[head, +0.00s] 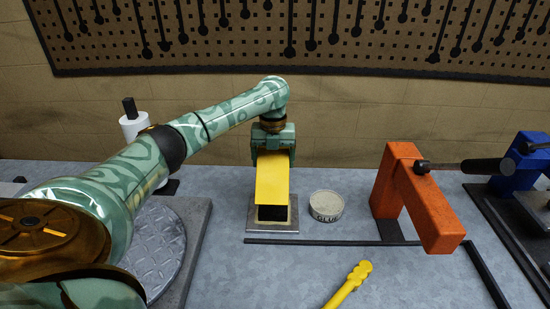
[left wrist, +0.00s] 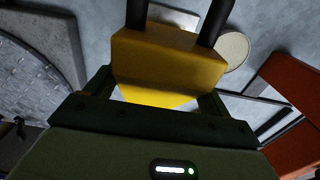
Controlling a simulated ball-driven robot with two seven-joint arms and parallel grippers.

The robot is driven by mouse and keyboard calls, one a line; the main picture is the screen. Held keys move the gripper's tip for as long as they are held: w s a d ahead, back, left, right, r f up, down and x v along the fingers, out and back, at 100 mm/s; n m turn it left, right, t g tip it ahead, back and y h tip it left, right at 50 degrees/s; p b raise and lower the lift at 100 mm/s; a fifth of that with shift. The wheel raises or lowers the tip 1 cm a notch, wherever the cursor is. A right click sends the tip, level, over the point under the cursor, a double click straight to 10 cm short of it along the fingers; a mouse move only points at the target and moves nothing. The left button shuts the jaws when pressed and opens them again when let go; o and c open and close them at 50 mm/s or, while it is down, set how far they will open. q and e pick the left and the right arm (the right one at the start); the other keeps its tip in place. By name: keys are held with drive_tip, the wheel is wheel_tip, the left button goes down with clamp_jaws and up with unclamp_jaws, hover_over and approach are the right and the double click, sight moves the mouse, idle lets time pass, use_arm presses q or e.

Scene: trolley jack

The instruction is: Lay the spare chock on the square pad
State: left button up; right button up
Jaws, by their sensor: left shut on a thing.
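The spare chock (head: 272,181) is a yellow wedge in the middle of the head view, with its sloping face towards me. My left gripper (head: 273,150) is shut on its upper part. In the left wrist view the chock (left wrist: 165,65) sits between the two dark fingers (left wrist: 177,22). The square pad (head: 256,229) is a grey plate directly below the chock in the head view. A dark area shows between the chock's lower edge and the pad, so I cannot tell whether they touch. The chock hides much of the pad. My right gripper is not in view.
A round tin (head: 326,206) stands just right of the pad. An orange angled block (head: 418,200) stands farther right, near a blue tool (head: 530,160). A yellow handle (head: 348,285) lies in front. A round tread plate (head: 162,245) is at left. The pegboard wall is behind.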

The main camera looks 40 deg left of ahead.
use_arm(q)
drive_tip(key=shift+r, duration=0.15)
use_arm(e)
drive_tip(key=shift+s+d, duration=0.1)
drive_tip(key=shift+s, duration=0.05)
use_arm(q)
drive_tip(key=shift+r+p, duration=0.15)
drive_tip(key=shift+p, duration=0.5)
wheel_tip(320, 180, down, 7)
drive_tip(key=b, duration=0.2)
drive_tip(key=shift+b, duration=0.3)
drive_tip(key=shift+f+b, duration=0.55)
drive_tip(key=shift+f, duration=0.9)
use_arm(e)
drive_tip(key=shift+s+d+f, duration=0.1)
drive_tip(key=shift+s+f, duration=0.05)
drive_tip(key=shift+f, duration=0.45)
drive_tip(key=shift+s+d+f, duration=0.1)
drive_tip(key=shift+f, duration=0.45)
use_arm(q)
drive_tip(key=shift+f, duration=0.2)
drive_tip(key=o, duration=1.4)
drive_tip(key=shift+o, duration=0.2)
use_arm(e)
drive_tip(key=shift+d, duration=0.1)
